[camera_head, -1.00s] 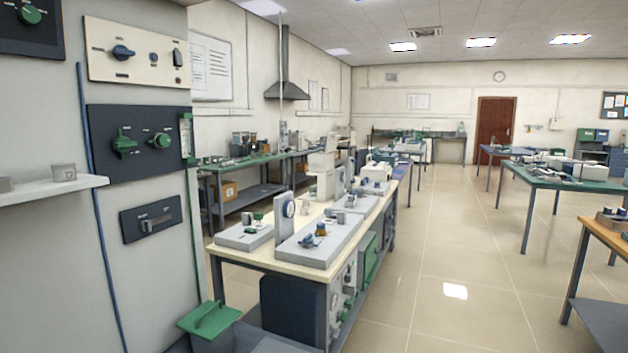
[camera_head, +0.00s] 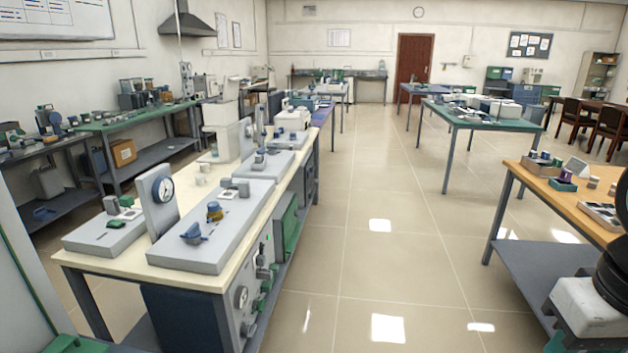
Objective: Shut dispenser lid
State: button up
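I cannot tell which thing is the dispenser, and I make out no open lid. A green lid with a handle (camera_head: 76,345) shows in part at the bottom left edge; its container is cut off by the frame. The long cream-topped bench (camera_head: 262,216) carries grey slabs with small fittings, among them a blue piece (camera_head: 193,233) and a blue-and-yellow piece (camera_head: 214,212). My gripper is not in view.
A round dial gauge (camera_head: 160,200) stands on the near bench. Green tables stand at the back left (camera_head: 137,120) and right (camera_head: 482,117). An orange-topped table (camera_head: 577,207) is at the right. The tiled floor (camera_head: 385,270) between them is clear.

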aim_at(230, 82)
jog(key=i, duration=3.05)
jog(key=u, duration=1.35)
jog(key=k, duration=1.3)
jog(key=z, duration=0.7)
jog(key=i, duration=2)
jog(key=u, duration=0.75)
